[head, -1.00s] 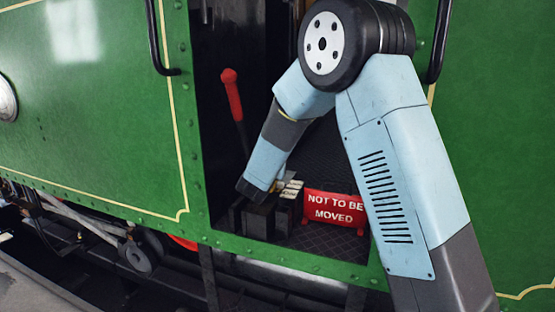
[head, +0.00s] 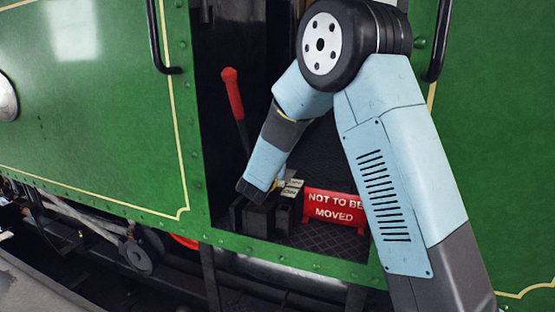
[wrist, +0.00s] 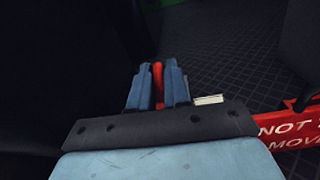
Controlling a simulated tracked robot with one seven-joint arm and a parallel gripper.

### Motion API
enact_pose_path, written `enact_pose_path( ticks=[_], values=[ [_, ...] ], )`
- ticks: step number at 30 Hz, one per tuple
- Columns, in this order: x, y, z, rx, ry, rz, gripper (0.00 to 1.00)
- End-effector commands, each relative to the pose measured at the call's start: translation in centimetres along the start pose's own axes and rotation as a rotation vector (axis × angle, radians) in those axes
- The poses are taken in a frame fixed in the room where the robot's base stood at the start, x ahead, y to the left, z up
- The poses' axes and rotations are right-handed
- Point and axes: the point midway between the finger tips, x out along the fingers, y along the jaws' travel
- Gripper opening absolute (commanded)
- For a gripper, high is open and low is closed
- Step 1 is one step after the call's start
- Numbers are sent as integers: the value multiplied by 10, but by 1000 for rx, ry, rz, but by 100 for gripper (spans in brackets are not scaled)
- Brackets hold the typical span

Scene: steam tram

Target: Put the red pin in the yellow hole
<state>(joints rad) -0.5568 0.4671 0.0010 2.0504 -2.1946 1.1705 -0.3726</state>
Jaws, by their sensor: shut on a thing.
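In the wrist view, my gripper (wrist: 158,88) has its two blue fingers closed on a red pin (wrist: 158,76), which stands out between them as a narrow red strip. In the head view, my arm reaches through the green tram's doorway and its dark wrist end is low, over dark blocks (head: 258,218) on the floor. The fingers and pin cannot be made out there. I cannot make out the yellow hole in either view. The pin's far end and what it faces are not clear.
A red "NOT TO BE MOVED" sign (head: 335,209) stands right of the blocks; it also shows in the wrist view (wrist: 292,128). Small pale labels (head: 291,188) sit beside my wrist. A red-handled lever (head: 232,95) rises at left. Patterned floor (head: 325,240) lies in front.

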Motion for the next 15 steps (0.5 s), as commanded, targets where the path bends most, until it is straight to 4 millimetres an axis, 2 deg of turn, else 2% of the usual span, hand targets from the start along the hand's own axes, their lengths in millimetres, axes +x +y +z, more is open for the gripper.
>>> enact_pose_path(
  ticks=[15],
  values=[
    [0,-1,-12,-1,0,0,0]
  ],
)
